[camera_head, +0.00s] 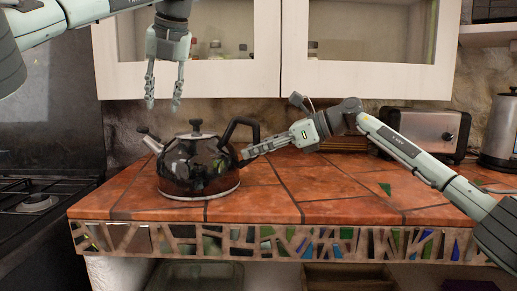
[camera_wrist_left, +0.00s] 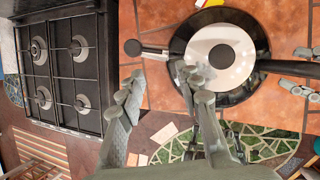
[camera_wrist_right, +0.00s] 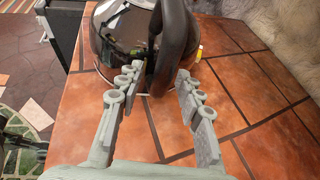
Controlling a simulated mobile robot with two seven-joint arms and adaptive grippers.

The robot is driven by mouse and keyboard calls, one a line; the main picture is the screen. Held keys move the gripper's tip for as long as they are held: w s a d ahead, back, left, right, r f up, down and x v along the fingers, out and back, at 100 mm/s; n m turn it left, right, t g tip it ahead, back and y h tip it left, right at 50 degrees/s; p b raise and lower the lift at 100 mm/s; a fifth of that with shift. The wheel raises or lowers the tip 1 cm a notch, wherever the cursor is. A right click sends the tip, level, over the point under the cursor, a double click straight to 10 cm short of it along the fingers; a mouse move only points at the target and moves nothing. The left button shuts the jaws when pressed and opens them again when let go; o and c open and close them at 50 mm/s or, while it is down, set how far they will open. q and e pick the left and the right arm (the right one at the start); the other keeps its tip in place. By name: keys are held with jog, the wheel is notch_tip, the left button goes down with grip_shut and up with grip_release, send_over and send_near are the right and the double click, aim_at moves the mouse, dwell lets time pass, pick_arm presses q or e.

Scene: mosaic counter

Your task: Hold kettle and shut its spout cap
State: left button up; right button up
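A shiny dark kettle (camera_head: 197,170) stands upright on the tiled counter, its spout to the left and its black handle (camera_head: 240,128) to the right. At the spout is a small dark cap (camera_head: 143,130), also in the left wrist view (camera_wrist_left: 133,48); I cannot tell how far open it is. My left gripper (camera_head: 162,106) points down, open and empty, above the spout side of the kettle. My right gripper (camera_head: 246,155) is at the handle side. In the right wrist view (camera_wrist_right: 158,76) its fingers are apart, with the lower handle (camera_wrist_right: 172,40) between or just beyond them.
The counter (camera_head: 300,185) is clear in front of the kettle. A stove (camera_head: 35,205) stands at the left. White cabinets (camera_head: 190,75) hang behind my left gripper.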

grip_shut()
